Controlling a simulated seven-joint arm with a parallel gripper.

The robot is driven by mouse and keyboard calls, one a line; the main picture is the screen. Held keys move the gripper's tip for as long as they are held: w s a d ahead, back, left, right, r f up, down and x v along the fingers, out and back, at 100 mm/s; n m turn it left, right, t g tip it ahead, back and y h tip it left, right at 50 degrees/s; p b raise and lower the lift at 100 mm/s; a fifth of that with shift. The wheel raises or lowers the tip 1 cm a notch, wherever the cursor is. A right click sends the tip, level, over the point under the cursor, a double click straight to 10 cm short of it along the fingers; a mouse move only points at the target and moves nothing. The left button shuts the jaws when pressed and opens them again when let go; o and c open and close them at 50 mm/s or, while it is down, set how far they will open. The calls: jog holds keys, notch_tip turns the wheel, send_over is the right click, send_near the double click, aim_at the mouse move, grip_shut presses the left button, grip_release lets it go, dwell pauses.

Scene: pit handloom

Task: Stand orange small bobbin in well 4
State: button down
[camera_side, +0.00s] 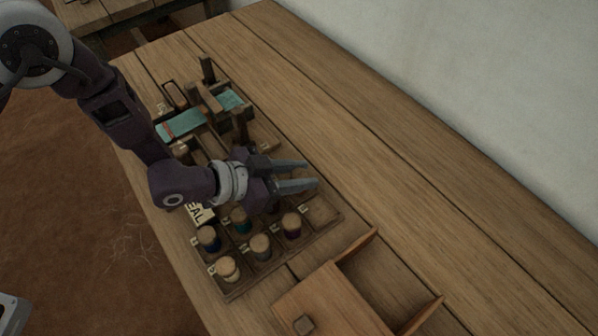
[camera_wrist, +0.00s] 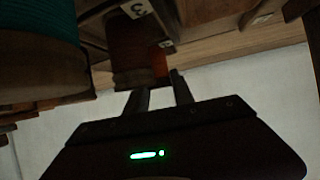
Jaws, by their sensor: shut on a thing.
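In the side view my gripper (camera_side: 310,174) reaches over the far right part of a wooden tray of wells (camera_side: 238,290). It is shut on a bobbin whose pale top shows only partly between the fingers. In the wrist view my gripper (camera_wrist: 160,82) has its fingers at an orange-brown bobbin (camera_wrist: 133,45), dark in shadow, with a brighter orange strip at its right. The bobbin's far end is out of sight, so I cannot tell whether it sits in a well. A label that looks like a 3 (camera_wrist: 139,9) shows beside it.
Several cork-topped bobbins stand in the tray, among them a purple one (camera_side: 291,227), a grey one (camera_side: 261,248) and a teal one (camera_side: 240,221). An open wooden box (camera_side: 390,290) lies to the right. A small loom (camera_side: 205,115) stands behind. Bare table lies at right.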

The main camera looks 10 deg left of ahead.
jog(key=shift+f, duration=0.1)
jog(key=c, duration=1.1)
grip_release()
jog(key=shift+r, duration=0.2)
jog(key=v, duration=1.2)
